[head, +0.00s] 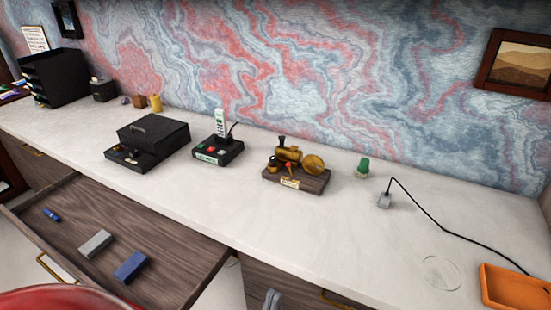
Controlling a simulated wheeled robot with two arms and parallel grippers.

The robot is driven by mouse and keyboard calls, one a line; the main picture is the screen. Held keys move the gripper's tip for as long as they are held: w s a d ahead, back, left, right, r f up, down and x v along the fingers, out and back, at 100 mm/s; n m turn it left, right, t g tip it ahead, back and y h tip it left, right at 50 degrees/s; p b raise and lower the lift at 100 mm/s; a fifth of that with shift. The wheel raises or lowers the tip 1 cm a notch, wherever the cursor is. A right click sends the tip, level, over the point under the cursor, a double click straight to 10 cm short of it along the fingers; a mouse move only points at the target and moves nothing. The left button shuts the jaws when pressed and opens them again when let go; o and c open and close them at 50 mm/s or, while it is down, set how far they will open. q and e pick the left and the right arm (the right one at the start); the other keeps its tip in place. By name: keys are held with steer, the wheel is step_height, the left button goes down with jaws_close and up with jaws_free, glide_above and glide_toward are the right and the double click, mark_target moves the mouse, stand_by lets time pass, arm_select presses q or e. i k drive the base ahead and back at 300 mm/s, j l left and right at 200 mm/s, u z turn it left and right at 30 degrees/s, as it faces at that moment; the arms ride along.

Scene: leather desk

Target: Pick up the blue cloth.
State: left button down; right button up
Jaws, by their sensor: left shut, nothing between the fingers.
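A dark blue oblong item (131,267) lies in the open drawer (180,240), near its front right part. It is the closest match to the blue cloth, but it looks block-like and I cannot tell its material. My left gripper (272,299) shows only as grey fingertips at the bottom edge, in front of the desk and right of the drawer. It is shut and empty, apart from the blue item. My right gripper is not in view.
A grey block (95,244) and a small blue object (52,215) share the drawer. A red rounded surface (65,299) covers the lower left. A black box (153,134), a toy engine (288,155) and an orange tray (515,290) stand on the desktop. Its front middle is clear.

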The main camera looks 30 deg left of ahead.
mark_target(133, 264)
steer(key=u, duration=2.05)
steer(key=i+j, duration=0.05)
